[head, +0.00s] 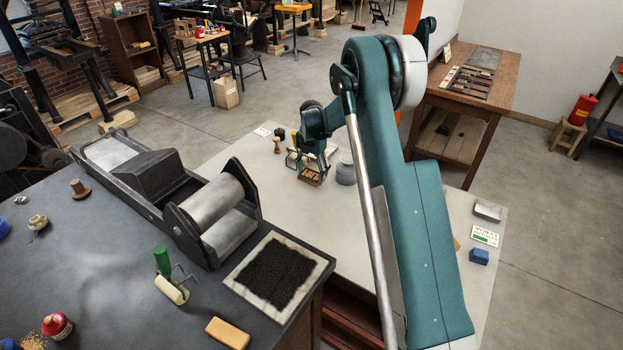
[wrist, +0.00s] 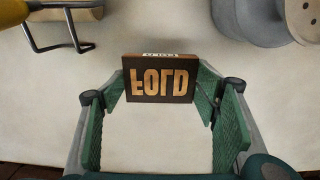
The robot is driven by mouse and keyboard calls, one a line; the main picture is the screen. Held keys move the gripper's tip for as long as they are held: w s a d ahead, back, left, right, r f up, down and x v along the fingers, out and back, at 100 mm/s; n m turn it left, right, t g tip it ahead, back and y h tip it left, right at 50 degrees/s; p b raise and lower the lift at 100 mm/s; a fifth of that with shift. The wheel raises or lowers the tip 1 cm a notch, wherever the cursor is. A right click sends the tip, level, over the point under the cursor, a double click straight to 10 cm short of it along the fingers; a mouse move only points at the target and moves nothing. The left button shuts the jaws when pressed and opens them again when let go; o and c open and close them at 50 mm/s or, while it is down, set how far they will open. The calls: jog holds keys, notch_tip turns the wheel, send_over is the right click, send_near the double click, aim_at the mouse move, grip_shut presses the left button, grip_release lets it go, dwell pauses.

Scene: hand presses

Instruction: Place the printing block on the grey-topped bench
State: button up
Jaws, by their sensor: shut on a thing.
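The printing block (wrist: 160,80) is a small dark block with raised wood-coloured letters on its face. My gripper (wrist: 162,88) is shut on it, one green finger at each side. In the head view the gripper (head: 311,160) is over the pale-topped bench (head: 235,165), with the block (head: 309,177) low at its tips. I cannot tell whether the block touches that top. A bench with a dark grey top (head: 110,275) stands at the left, nearer the camera.
The dark grey top carries a roller press (head: 215,200), an inked slab (head: 275,272), a green-handled roller (head: 170,275) and a tan block (head: 227,333). On the pale top, a grey cylinder (head: 345,171) stands close right of my gripper. A wire frame (wrist: 60,30) shows at left in the wrist view.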

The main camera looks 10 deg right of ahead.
aim_at(311, 175)
jog(key=shift+f, duration=1.25)
jog(key=shift+f, duration=0.1)
jog(key=o, duration=0.9)
notch_tip(311, 175, up, 12)
jog(key=shift+r+p, duration=0.15)
jog(key=shift+p, duration=0.2)
